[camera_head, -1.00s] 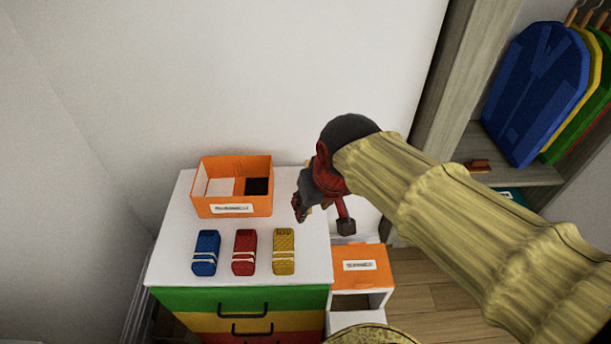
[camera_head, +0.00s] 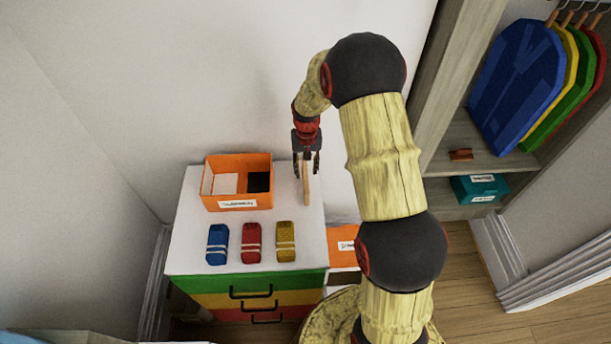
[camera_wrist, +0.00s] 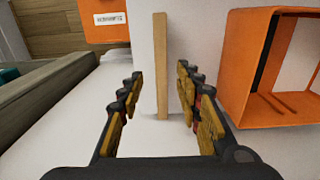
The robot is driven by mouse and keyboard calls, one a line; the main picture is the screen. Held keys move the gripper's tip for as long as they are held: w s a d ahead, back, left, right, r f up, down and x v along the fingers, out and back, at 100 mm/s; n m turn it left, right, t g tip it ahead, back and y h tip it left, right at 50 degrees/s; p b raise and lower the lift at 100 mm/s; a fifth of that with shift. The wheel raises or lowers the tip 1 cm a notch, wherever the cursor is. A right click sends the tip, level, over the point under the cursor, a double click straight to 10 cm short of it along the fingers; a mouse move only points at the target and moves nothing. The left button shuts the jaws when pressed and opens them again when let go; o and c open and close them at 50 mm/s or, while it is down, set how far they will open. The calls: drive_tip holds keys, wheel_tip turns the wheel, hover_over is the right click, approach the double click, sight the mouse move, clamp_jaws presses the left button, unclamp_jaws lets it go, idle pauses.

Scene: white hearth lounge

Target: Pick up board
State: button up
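The board (camera_head: 306,190) is a thin, light-brown wooden piece standing upright on the right part of the white cabinet top. In the wrist view the board (camera_wrist: 161,60) shows as a narrow vertical strip. My gripper (camera_head: 306,168) points down over the board's upper part. In the wrist view my gripper (camera_wrist: 158,90) is open, with fingers on both sides of the board and visible gaps between them and it. The fingers hide part of the board in the head view.
An orange bin (camera_head: 237,192) stands on the cabinet (camera_head: 190,240) left of the board. Blue (camera_head: 217,244), red (camera_head: 251,243) and yellow (camera_head: 286,241) bundles lie in front of it. A wall is close behind. A wooden shelf unit (camera_head: 462,130) with hanging coloured garments stands at right.

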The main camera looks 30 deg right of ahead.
sight(307, 174)
wheel_tip(307, 174, down, 4)
drive_tip(key=shift+d+r, duration=0.15)
drive_tip(key=shift+r, duration=0.1)
drive_tip(key=shift+w+f, duration=0.15)
drive_tip(key=shift+f, duration=1.2)
drive_tip(key=shift+w+f, duration=0.15)
drive_tip(key=shift+f, duration=1.15)
drive_tip(key=shift+c, duration=0.8)
clamp_jaws()
